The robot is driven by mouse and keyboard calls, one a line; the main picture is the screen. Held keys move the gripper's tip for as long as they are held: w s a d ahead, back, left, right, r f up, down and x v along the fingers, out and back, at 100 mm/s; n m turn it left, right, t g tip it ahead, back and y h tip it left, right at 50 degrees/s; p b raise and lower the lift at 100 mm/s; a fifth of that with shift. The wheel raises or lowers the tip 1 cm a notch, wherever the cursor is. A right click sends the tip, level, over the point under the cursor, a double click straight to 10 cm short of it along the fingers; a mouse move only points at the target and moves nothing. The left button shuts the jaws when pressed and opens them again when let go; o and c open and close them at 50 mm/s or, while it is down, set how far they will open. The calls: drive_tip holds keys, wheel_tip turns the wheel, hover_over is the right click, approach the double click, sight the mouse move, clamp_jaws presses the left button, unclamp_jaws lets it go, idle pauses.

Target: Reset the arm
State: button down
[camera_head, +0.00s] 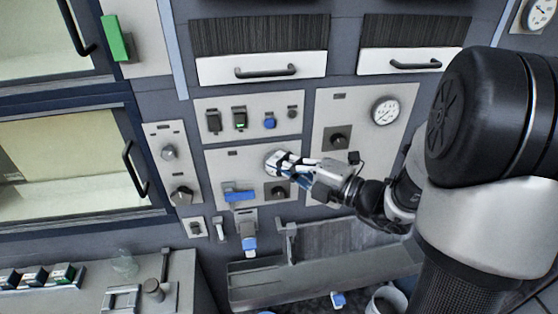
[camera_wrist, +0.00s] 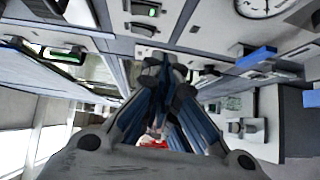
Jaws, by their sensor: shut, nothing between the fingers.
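My gripper (camera_head: 283,163) is in front of the lower grey control panel in the head view, at the end of my arm, which reaches in from the right. Its fingers look closed together with nothing between them. In the wrist view the blue and dark fingers of my gripper (camera_wrist: 163,72) meet at their tips. In the head view the fingertips overlap a round white part of the panel; I cannot tell whether they touch it. A dark knob (camera_head: 278,191) sits just below the fingers, and a blue handle (camera_head: 239,195) is to their left.
Switches and a blue button (camera_head: 270,123) are above my gripper. A gauge (camera_head: 385,111) and another knob (camera_head: 338,138) are to the right. Below is a metal trough (camera_head: 330,281), with a bucket (camera_head: 386,301) near it. Glass-fronted doors with a handle (camera_head: 135,168) stand at left.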

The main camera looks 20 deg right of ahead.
drive_tip(key=s+a+f+n+g+b, duration=0.3)
drive_tip(key=s+a+f+n+g, duration=0.15)
drive_tip(key=s+a+n, duration=0.4)
drive_tip(key=s+a+f+n+g+b, duration=0.4)
drive_tip(key=s+a+n+g, duration=0.2)
drive_tip(key=n, duration=0.6)
drive_tip(key=s+d+f+n+g+h+b, duration=0.1)
drive_tip(key=s+d+f+n+h+b, duration=0.15)
drive_tip(key=s+f+n, duration=0.4)
drive_tip(key=s+d+f+n+g+h+b, duration=0.1)
drive_tip(key=s+n+h+b, duration=0.15)
drive_tip(key=n, duration=0.65)
drive_tip(key=s+d+n+t+h+b, duration=0.1)
drive_tip(key=d+n+h, duration=0.4)
drive_tip(key=n, duration=0.5)
drive_tip(key=shift+d+f+n+t+h+b, duration=0.35)
drive_tip(key=shift+d+t+b, duration=0.55)
drive_tip(key=shift+d+t, duration=0.3)
drive_tip(key=shift+s, duration=0.15)
